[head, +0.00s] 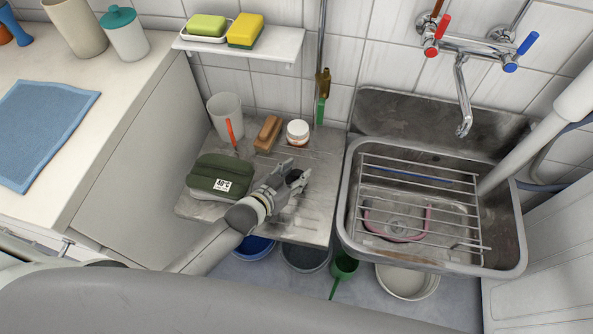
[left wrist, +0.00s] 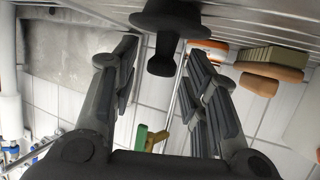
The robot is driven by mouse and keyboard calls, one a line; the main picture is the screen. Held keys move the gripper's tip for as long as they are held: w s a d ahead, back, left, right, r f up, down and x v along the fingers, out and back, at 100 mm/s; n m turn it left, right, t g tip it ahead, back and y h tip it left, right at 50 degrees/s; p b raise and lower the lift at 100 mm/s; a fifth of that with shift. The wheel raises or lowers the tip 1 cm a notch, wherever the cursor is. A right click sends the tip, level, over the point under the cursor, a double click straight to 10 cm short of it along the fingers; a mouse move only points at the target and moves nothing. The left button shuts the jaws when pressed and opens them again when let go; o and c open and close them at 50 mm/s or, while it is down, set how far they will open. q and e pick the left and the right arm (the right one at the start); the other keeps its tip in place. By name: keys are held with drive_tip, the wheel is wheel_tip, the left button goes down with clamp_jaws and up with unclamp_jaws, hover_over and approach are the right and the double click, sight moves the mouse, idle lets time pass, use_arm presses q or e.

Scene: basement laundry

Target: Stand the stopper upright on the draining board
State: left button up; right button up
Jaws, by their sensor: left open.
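The draining board (head: 318,210) lies left of the sink. My left gripper (head: 297,172) is low over its middle, fingers open. In the left wrist view, which shows the scene upside down, a black stopper (left wrist: 165,35) is between the open fingers (left wrist: 163,75). Its wide flange is near the board and its knob points away from it, so it looks upright. I see a gap between it and each finger. In the head view the gripper mostly hides the stopper; a dark part (head: 294,176) shows between the fingers. My right gripper is not in view.
The sink (head: 352,215) with a wire rack (head: 420,181) is to the right. The board's front right is clear.

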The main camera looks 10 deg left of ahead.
use_arm(q)
drive_tip(key=p+v, duration=0.1)
drive_tip(key=v, duration=1)
idle(0.3)
